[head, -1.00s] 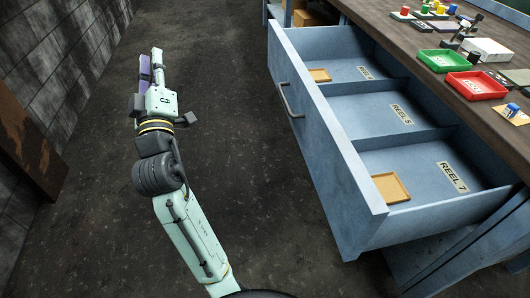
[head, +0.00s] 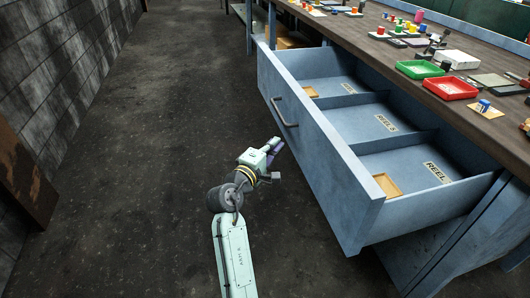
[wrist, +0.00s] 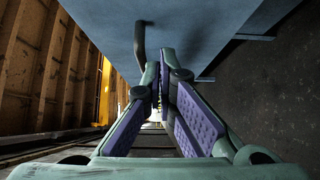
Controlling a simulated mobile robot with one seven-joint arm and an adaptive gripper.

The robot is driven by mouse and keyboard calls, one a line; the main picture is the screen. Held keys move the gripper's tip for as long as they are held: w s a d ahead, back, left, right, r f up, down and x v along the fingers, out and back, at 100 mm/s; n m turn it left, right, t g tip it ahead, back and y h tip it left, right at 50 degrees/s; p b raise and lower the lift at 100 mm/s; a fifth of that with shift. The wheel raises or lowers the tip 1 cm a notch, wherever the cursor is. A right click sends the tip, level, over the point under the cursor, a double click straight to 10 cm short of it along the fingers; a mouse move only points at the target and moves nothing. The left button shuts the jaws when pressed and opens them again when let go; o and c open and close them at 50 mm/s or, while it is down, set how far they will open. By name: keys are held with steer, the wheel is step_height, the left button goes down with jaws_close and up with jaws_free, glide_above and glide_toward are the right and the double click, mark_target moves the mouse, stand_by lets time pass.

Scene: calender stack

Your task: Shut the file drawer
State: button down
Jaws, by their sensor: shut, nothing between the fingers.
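The file drawer (head: 318,139) is blue-grey metal and stands pulled out from the bench, its front panel facing left. Its dark bar handle (head: 284,112) is on that front panel. The handle also shows in the wrist view (wrist: 140,42), above my fingers. My gripper (head: 275,147) is shut and empty, with purple finger pads. In the head view it is just left of the drawer front, below the handle. In the wrist view the fingertips (wrist: 162,75) are close to the drawer front (wrist: 205,25); I cannot tell whether they touch it.
Dividers split the drawer into compartments with reel labels and small tan trays (head: 386,186). The bench top (head: 400,72) carries a green tray (head: 420,69), a red tray (head: 452,88) and small coloured parts. A brown panel (head: 25,170) leans on the left wall. The floor (head: 130,190) between is clear.

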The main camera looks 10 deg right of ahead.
steer(key=shift+w+d+p, duration=0.15)
steer(key=shift+w+d, duration=0.1)
steer(key=shift+d, duration=0.6)
steer(key=shift+w+d+p, duration=0.2)
steer(key=shift+d, duration=0.7)
steer(key=shift+w+d+p, duration=0.15)
steer(key=shift+w+d, duration=0.1)
steer(key=shift+d, duration=0.6)
